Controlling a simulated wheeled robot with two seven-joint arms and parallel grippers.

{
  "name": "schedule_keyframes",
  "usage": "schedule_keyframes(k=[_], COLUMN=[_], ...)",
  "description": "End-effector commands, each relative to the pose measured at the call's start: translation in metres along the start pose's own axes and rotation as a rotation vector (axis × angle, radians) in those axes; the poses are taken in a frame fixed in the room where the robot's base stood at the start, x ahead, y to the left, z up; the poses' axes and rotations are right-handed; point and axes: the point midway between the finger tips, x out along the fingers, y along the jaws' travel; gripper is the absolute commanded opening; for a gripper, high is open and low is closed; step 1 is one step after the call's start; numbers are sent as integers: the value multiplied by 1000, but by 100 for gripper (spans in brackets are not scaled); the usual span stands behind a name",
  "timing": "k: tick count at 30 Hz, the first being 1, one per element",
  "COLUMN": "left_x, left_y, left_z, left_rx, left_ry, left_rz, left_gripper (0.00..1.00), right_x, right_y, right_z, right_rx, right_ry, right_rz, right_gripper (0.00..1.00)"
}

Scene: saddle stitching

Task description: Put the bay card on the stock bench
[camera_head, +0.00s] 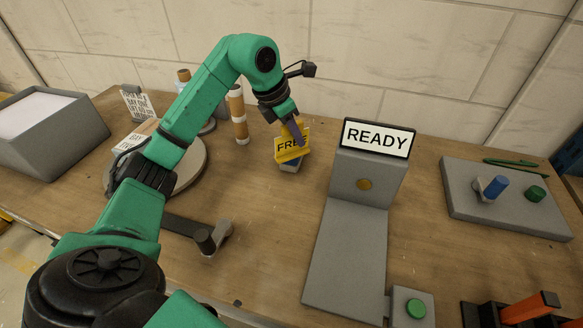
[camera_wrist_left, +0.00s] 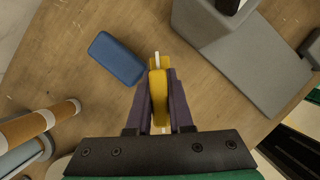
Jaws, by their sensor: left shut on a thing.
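The bay card (camera_head: 292,146) is yellow and reads FREE in the head view. My left gripper (camera_head: 296,128) is shut on it from above, and the card stands roughly upright over the wooden bench (camera_head: 262,215). In the left wrist view the card (camera_wrist_left: 158,95) shows edge-on as a yellow piece with a pale edge between the dark fingers of the left gripper (camera_wrist_left: 158,100). I cannot tell whether its lower edge touches anything. A blue block (camera_wrist_left: 117,57) lies on the bench near the card in the wrist view. My right gripper is not in view.
A grey stand with a READY sign (camera_head: 376,138) is right of the card. Brown rolls (camera_head: 238,115) stand to its left, beside a round turntable (camera_head: 190,172). A grey bin (camera_head: 35,140) is far left. A grey tray (camera_head: 470,205) is right. Bare bench lies in front of the card.

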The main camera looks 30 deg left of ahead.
Motion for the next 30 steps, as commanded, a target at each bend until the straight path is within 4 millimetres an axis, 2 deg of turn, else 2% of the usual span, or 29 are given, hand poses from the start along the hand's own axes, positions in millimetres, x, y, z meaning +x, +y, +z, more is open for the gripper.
schedule_keyframes(k=[1,6,11,16,19,28,29,30], left_x=[12,49,69,96,105,109,107,107], left_y=[0,-1,0,-1,0,0,0,0], left_z=[-6,-21,-28,-40,-44,-45,-44,-44], left_rx=[-1,-1,0,-2,0,0,0,0], left_ry=[5,4,0,1,0,-1,-1,-1], left_rz=[-2,-3,-1,-3,0,1,1,1], left_gripper=[0,0,0,0,0,0,31,32], right_x=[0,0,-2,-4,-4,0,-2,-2], right_y=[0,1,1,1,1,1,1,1], right_z=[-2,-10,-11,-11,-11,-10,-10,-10], right_rx=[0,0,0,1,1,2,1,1], right_ry=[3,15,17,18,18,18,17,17], right_rz=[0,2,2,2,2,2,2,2], right_gripper=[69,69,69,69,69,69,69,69])
